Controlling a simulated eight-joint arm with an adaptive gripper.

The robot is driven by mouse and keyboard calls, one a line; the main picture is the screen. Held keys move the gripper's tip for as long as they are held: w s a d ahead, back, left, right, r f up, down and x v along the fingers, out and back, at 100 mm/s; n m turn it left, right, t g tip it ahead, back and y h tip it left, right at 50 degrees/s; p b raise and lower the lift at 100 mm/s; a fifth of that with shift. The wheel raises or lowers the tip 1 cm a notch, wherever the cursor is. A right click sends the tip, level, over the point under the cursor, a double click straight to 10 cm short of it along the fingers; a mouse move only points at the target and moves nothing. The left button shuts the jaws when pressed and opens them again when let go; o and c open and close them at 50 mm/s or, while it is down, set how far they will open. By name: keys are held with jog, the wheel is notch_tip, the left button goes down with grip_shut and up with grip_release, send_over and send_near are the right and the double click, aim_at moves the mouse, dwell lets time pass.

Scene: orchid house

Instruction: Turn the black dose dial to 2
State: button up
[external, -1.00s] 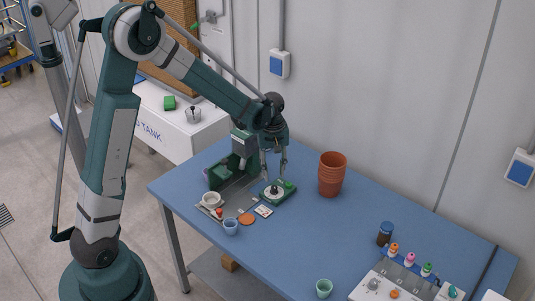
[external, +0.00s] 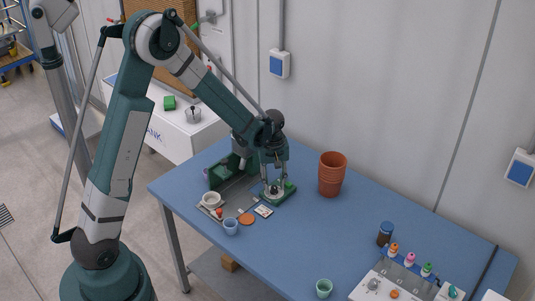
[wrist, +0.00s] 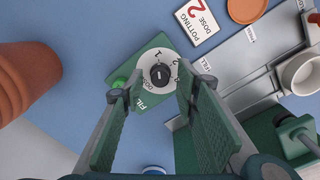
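The black dose dial (wrist: 160,74) is a round knob on a white disc (wrist: 146,66) with printed numbers, on a green box (wrist: 152,103). A pale mark shows on the knob; I cannot tell surely which number it points at. In the external view the green box (external: 286,197) stands on the blue table. My gripper (external: 275,187) points down at the dial, its fingers close over it. In the wrist view my gripper (wrist: 157,88) is open, its two green-padded fingers on either side of the knob, with no clear contact. A card (wrist: 197,22) reads "POTTING DOSE 2".
A green button (wrist: 119,84) sits beside the dial. Stacked terracotta pots (external: 331,174) stand right of it. A grey tray (wrist: 265,70), a white cup (wrist: 301,73) and an orange saucer (wrist: 246,9) are nearby. The table's middle (external: 300,235) is clear.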

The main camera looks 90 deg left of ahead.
jog(key=shift+f, duration=0.4)
jog(key=shift+c, duration=0.5)
jog(key=c, duration=0.8)
jog(key=shift+m, duration=0.3)
jog(key=m+b, duration=0.3)
jog(key=m, duration=0.2)
jog(key=shift+f, duration=0.1)
jog(key=m+b, duration=0.1)
jog(key=m, duration=0.5)
jog(key=shift+b, duration=0.4)
